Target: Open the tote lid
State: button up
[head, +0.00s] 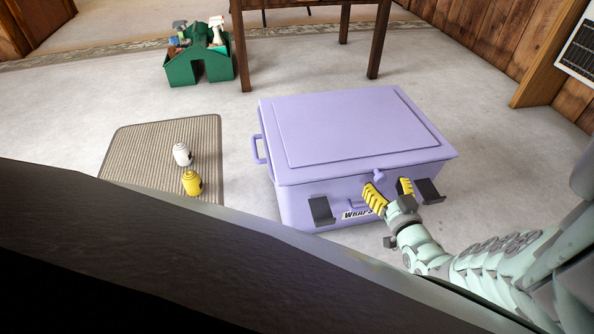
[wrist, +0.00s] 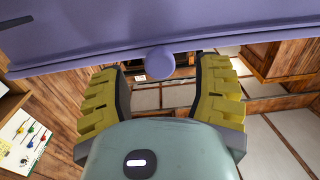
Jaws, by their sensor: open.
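The tote (head: 330,190) is a lavender box on the floor with its lid (head: 345,127) down. A small lavender knob (head: 379,175) sticks out at the lid's front edge. In the wrist view the lid's edge (wrist: 200,38) spans the top, and the knob (wrist: 160,63) shows between the fingertips, a little beyond them. My gripper (head: 389,193) is at the tote's front with its yellow ribbed fingers apart. It also shows in the wrist view (wrist: 161,75) with nothing visible held. Whether a finger touches the tote cannot be told. My gripper partly hides the label on the front.
Dark brackets (head: 321,210) sit on the tote's front, one near my gripper. A ribbed mat (head: 160,150) with a white bottle (head: 182,154) and a yellow bottle (head: 192,183) lies left. A green caddy (head: 186,68) and a wooden table (head: 311,5) stand behind.

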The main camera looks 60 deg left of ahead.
jog(key=shift+b+x, duration=0.5)
jog(key=shift+x, duration=0.95)
jog(key=shift+c, duration=0.2)
grip_shut()
